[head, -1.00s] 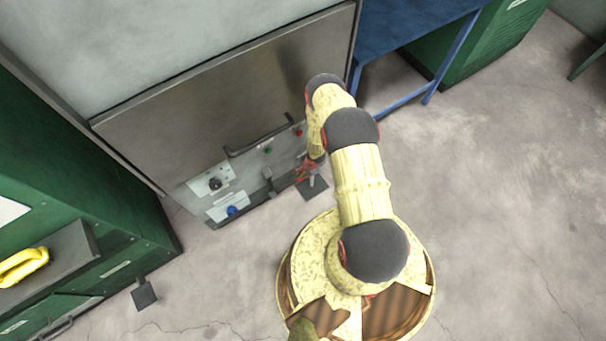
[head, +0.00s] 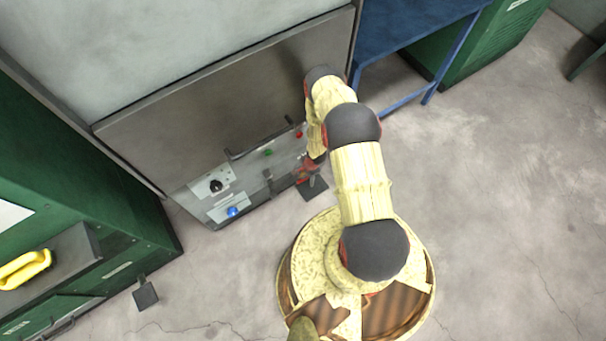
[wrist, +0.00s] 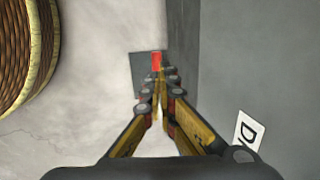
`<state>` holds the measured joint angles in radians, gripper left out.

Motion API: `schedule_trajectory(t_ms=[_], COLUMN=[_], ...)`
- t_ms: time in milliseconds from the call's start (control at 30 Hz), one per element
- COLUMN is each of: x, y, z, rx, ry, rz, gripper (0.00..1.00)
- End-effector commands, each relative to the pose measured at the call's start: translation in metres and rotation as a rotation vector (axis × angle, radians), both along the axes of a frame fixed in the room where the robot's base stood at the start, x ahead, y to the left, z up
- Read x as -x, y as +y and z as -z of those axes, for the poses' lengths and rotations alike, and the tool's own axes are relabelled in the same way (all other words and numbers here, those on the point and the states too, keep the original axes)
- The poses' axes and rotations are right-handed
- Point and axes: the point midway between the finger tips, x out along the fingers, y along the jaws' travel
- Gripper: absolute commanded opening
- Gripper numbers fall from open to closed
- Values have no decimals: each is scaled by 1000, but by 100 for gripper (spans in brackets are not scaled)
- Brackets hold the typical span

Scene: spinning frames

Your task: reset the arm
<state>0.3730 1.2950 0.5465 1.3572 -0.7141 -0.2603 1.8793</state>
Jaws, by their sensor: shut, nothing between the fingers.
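My arm (head: 361,185), pale yellow with dark joints, reaches up from my round base and bends down at its far end. My gripper (head: 308,172) hangs low beside the right end of the steel cabinet's control panel, above a dark foot plate on the floor. Part of it is hidden by my arm.
The control panel (head: 222,196) has a black knob (head: 216,186), a blue button (head: 232,211), a green button (head: 267,152) and a red button (head: 299,133). Green cabinets stand at left. A blue table (head: 410,35) is at the back. The floor (head: 500,190) at right is clear.

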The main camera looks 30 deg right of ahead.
Motion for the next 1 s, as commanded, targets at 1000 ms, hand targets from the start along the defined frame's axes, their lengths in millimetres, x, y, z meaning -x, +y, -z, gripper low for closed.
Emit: schedule_trajectory(t_ms=[1000], x=[23], y=[-2], z=[-92], rx=[22], ry=[9], rz=[-95], gripper=[0])
